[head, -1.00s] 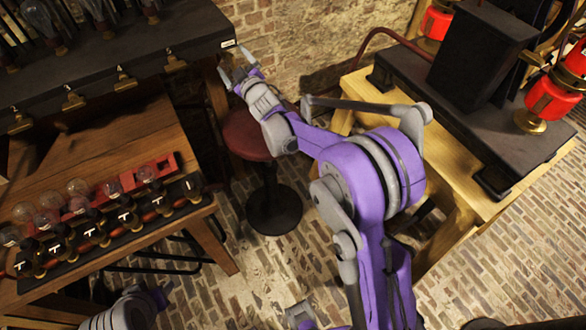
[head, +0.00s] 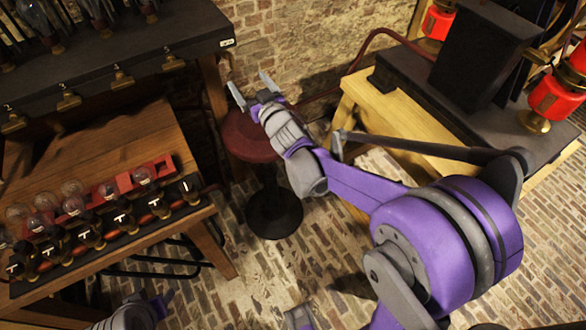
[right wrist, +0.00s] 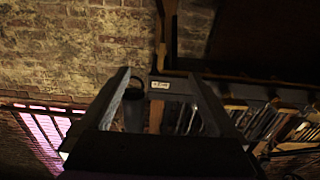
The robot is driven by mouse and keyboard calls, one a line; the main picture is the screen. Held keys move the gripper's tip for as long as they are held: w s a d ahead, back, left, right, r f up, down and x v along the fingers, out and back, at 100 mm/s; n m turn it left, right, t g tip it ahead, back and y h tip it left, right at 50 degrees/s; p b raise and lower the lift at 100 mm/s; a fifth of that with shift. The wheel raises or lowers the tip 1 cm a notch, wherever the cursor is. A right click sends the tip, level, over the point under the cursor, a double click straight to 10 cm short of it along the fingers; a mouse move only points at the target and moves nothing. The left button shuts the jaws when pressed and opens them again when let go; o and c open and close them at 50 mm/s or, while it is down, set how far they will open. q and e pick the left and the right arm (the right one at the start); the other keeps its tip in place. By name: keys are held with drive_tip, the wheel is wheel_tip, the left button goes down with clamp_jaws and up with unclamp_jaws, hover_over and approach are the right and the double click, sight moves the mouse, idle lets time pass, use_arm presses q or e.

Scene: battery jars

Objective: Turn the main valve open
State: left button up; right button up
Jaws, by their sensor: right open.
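I cannot make out the main valve for sure in either view. A small dark round thing (right wrist: 133,90) shows between my fingers in the right wrist view, too dark to identify. My right gripper (head: 251,86) is open and empty, over the far side of the red-topped stool and right of the dark shelf's labelled corner. Its two fingers frame the middle of the right wrist view (right wrist: 158,78).
The dark shelf (head: 110,50) with brass clips overhangs a wooden bench (head: 110,150). Bulbs and a row of T-marked pieces line the bench front. The stool (head: 245,140) stands below my gripper. A yellow bench (head: 400,115) with red lamps (head: 555,97) is right.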

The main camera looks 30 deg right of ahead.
drive_tip(key=s+f+g+h+p, duration=0.1)
drive_tip(key=s+f+g, duration=0.2)
drive_tip(key=s, duration=0.9)
drive_tip(key=s+f+m+g+p, duration=0.1)
drive_tip(key=s+f+g, duration=0.3)
drive_tip(key=s, duration=0.8)
drive_tip(key=shift+a+f+g+h+p, duration=0.2)
drive_tip(key=shift+g+h+p, duration=0.25)
drive_tip(key=shift+g, duration=0.75)
drive_tip(key=shift+s, duration=0.1)
